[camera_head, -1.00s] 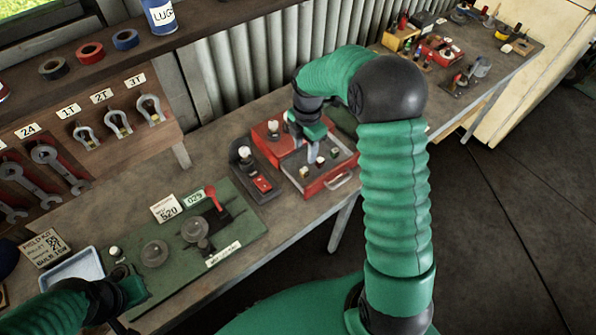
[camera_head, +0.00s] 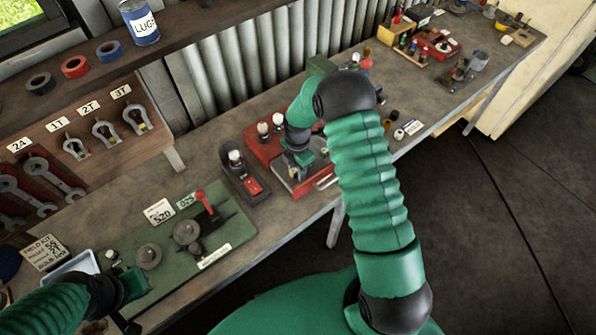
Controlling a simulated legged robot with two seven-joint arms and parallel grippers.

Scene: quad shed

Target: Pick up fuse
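A red box (camera_head: 257,141) with a grey top stands on the bench in the middle of the view. Two small white-topped pieces (camera_head: 263,128) stand at its back left; I cannot tell which small piece is the fuse. My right gripper (camera_head: 298,169) points down over the grey top. Its fingertips are small and partly hidden by my wrist, so I cannot tell their opening or whether they hold anything. My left gripper (camera_head: 138,290) is at the lower left, by the front left of the green board (camera_head: 225,238); its fingers are not clear.
A black holder (camera_head: 240,180) with a white knob and red switch stands left of the box. The green board carries round dials and a red lever (camera_head: 202,198). Small dark and white pieces (camera_head: 398,134) lie right of my arm. Wrenches (camera_head: 52,172) hang at left.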

